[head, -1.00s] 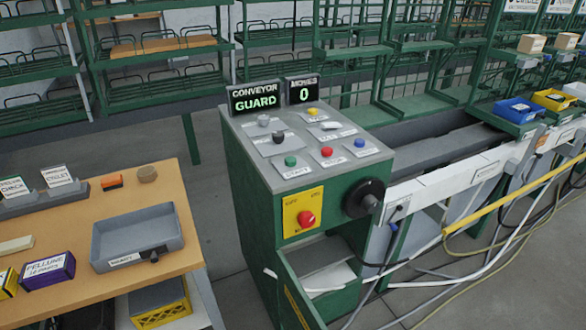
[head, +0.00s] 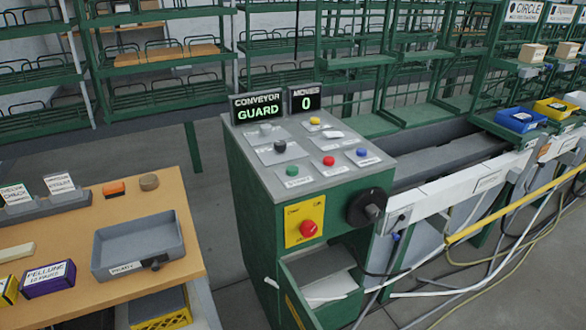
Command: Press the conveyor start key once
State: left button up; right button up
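The control console (head: 300,190) is a green cabinet with a grey sloped top, standing in the middle of the head view. Its keys are a green one (head: 292,171) at the front left, a red one (head: 328,161), a blue one (head: 361,152) and a yellow one (head: 314,120) at the back. The label by the green key is too blurred to read surely. A display (head: 257,107) reads CONVEYOR GUARD, and another display (head: 305,99) reads MOVES 0. Neither gripper shows.
A red mushroom button (head: 308,229) on a yellow plate and a black handwheel (head: 366,207) are on the console's front. A wooden table (head: 80,232) with a grey tray (head: 137,244) stands left. The conveyor runs right, with cables and a yellow rail (head: 510,212) in front.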

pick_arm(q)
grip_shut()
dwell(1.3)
